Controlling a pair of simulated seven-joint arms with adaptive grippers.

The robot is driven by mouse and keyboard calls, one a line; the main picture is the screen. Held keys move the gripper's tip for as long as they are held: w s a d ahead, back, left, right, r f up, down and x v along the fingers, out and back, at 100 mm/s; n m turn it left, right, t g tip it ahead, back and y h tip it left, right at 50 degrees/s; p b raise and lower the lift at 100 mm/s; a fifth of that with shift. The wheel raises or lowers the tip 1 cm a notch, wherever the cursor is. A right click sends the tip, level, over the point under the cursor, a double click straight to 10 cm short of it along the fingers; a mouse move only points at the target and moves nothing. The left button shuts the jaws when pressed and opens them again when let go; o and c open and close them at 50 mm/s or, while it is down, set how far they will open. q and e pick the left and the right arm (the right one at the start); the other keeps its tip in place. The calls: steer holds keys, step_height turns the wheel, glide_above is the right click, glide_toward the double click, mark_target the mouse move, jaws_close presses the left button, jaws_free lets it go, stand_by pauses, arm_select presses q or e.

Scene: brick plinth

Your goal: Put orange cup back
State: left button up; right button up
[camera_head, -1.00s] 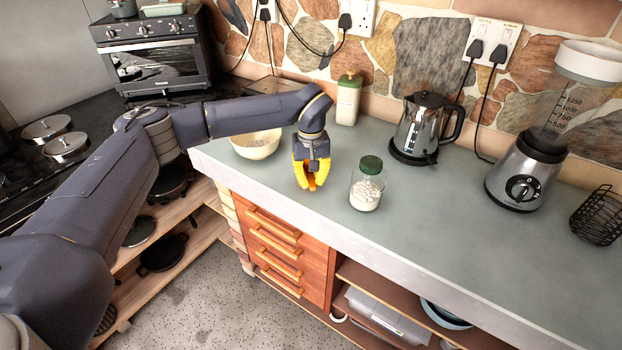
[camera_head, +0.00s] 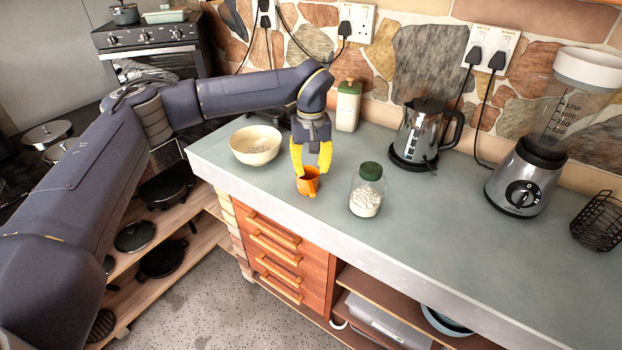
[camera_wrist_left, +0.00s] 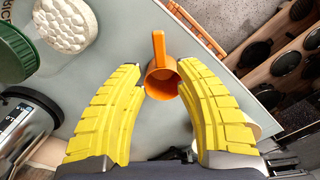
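The orange cup (camera_head: 308,184) stands upright on the counter, between the cream bowl and the glass jar. My left gripper (camera_head: 311,172) is just above and around it, with its yellow fingers spread. In the left wrist view the cup (camera_wrist_left: 161,84) lies between the open fingertips (camera_wrist_left: 160,77), with gaps on both sides. Its handle points away from the palm. My right gripper is not in view.
The cream bowl (camera_head: 255,144) is left of the cup. The glass jar with a green lid (camera_head: 367,190) is close on its right. A green-topped container (camera_head: 348,106), kettle (camera_head: 420,133) and blender (camera_head: 527,170) stand further back and right. The counter's front edge is near the cup.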

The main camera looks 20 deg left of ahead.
arm_select(q)
steer(key=shift+r, duration=2.65)
